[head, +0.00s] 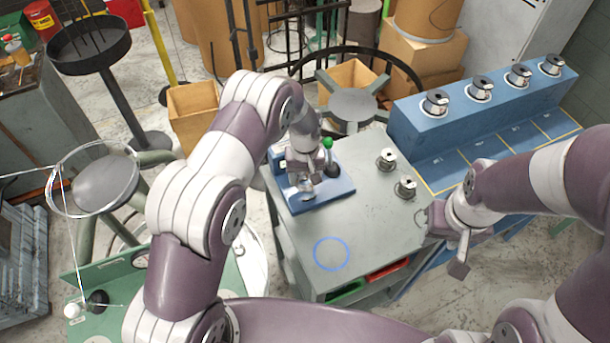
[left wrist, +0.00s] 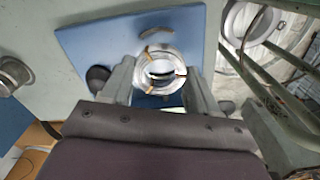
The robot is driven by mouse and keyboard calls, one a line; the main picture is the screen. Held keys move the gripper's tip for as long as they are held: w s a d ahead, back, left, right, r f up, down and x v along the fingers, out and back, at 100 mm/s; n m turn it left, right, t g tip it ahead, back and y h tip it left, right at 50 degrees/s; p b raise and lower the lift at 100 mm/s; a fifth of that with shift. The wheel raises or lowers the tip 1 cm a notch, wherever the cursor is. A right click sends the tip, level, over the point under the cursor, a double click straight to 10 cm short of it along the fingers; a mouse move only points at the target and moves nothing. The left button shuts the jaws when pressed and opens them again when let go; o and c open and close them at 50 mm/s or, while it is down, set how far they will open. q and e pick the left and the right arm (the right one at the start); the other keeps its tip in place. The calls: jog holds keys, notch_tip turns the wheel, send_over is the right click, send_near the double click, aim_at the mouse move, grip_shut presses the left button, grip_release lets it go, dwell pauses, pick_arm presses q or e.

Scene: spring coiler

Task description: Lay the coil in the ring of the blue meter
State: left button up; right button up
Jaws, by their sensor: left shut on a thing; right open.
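The blue meter (head: 335,188) stands on the grey cart top, with a green ball and a dark knob at its right side. My left gripper (head: 306,188) is low over its base, and the arm hides part of the meter. In the left wrist view, the gripper (left wrist: 160,85) is shut on the coil (left wrist: 143,60), a silvery ring with several tan ties. The blue base (left wrist: 85,40) shows beneath the coil. I cannot tell whether the coil touches the meter's ring. My right gripper (head: 458,252) is open and empty, off the cart's right edge.
Two wire spools (head: 386,158) (head: 405,187) stand on the cart right of the meter. A blue circle (head: 331,254) marks the clear front of the cart top. A blue stepped rack (head: 450,130) with several spools stands at the right.

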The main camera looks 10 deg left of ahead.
pick_arm(q)
jog(key=shift+f+b, duration=1.45)
jog(key=shift+f, duration=0.3)
jog(key=o, duration=1.3)
jog(key=shift+c, duration=0.2)
jog(key=shift+r, duration=0.2)
jog(key=shift+m, duration=0.8)
jog(key=r+b, duration=0.1)
jog(key=r, duration=0.2)
jog(key=s+r+b, duration=0.1)
jog(key=r, duration=0.6)
jog(key=shift+s+a+r+b, duration=0.15)
jog(key=shift+s+r+b, duration=0.2)
jog(key=shift+s+b, duration=0.05)
jog(key=s+a+r, duration=0.2)
jog(key=s+a, duration=0.1)
jog(key=s, duration=0.6)
jog(key=s+a+r+m+t, duration=0.1)
jog(key=s+a+r, duration=0.2)
jog(key=s, duration=0.7)
jog(key=shift+s+a+r+m, duration=0.3)
jog(key=shift+a, duration=0.5)
